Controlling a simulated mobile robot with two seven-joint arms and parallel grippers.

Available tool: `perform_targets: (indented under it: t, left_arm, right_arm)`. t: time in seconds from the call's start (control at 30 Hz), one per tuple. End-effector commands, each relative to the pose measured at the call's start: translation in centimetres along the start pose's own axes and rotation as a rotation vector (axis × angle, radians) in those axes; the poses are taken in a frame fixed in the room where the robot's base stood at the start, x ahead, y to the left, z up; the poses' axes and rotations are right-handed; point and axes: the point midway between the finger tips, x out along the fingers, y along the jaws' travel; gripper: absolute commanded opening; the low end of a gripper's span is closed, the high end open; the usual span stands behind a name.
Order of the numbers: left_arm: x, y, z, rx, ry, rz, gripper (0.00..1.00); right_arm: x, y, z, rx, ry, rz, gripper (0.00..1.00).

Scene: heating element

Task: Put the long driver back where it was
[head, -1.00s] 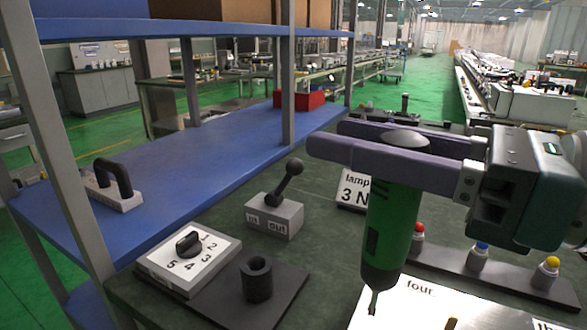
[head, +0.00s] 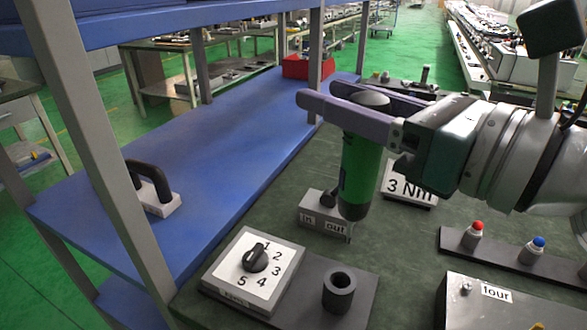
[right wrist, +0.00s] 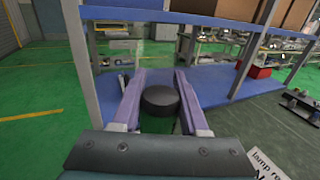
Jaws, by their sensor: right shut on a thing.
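The long driver (head: 360,175) is green with a dark cap, and hangs upright with its tip down. My right gripper (head: 335,100) is shut on its upper part and holds it above the bench. In the right wrist view the dark cap (right wrist: 160,101) sits between the two purple fingers. A black round holder (head: 338,293) with an open hole stands on a dark base plate at the front. It is below and slightly left of the driver, apart from it, and empty. My left gripper is not in view.
A dial box (head: 254,268) with numbers stands left of the holder. An in/out lever box (head: 322,222) is behind the driver. A 3 Nm sign (head: 409,187), coloured buttons (head: 526,256) and a box labelled four (head: 500,310) stand to the right. A blue shelf (head: 215,150) with posts runs along the left.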

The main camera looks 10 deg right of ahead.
Motion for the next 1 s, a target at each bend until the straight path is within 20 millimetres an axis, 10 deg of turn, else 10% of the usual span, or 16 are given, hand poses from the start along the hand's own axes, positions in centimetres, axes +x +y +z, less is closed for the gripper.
perform_targets:
  t: [0.23,1.0]
  left_arm:
    - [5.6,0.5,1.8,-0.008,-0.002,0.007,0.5]
    - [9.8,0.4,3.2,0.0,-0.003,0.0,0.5]
  right_arm:
    - [0.0,-0.1,-6.9,-0.003,-0.004,-0.001,0.0]
    - [0.1,0.0,-11.9,-0.002,-0.005,-0.001,0.0]
